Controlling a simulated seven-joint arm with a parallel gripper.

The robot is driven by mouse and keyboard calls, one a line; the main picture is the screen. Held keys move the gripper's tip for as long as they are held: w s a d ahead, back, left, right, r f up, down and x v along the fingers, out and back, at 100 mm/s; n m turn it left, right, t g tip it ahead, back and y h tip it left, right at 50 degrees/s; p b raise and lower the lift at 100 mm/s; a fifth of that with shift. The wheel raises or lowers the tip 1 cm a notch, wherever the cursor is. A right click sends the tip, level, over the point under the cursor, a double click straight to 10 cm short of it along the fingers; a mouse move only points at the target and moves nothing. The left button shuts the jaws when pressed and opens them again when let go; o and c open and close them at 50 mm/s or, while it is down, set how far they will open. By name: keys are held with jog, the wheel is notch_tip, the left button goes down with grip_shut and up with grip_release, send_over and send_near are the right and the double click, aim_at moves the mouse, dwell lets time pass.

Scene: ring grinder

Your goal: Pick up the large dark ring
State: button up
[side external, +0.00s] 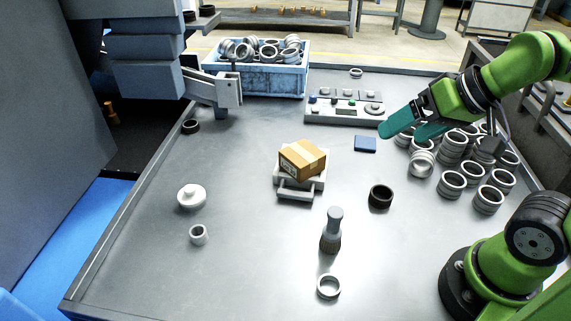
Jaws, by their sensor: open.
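A large dark ring (381,196) lies flat on the grey metal table, right of the middle. A smaller-looking dark ring (191,127) lies at the table's far left.
Several silver rings (451,184) are stacked at the right. A cardboard box (302,159) sits on a small stand at the centre. A brush-like tool (332,232) stands upright in front. A silver ring (328,286) lies nearby. A blue crate (262,81) holds rings at the back.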

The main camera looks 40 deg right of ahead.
jog(key=w+d+f+g, duration=0.2)
jog(key=w+f+g, duration=0.2)
jog(key=m+g+h, duration=0.2)
jog(key=g, duration=0.1)
send_over(383, 190)
jog(key=a, duration=0.2)
notch_tip(383, 190, down, 3)
jog(key=f, duration=1.1)
jog(key=shift+s+a+f, duration=0.15)
jog(key=shift+s, duration=0.15)
jog(key=shift+s+f, duration=0.15)
jog(key=shift+f, duration=1.2)
jog(key=shift+s+f, duration=0.1)
jog(key=shift+f, duration=1.25)
jog(key=shift+c, duration=0.3)
jog(key=c, duration=1.2)
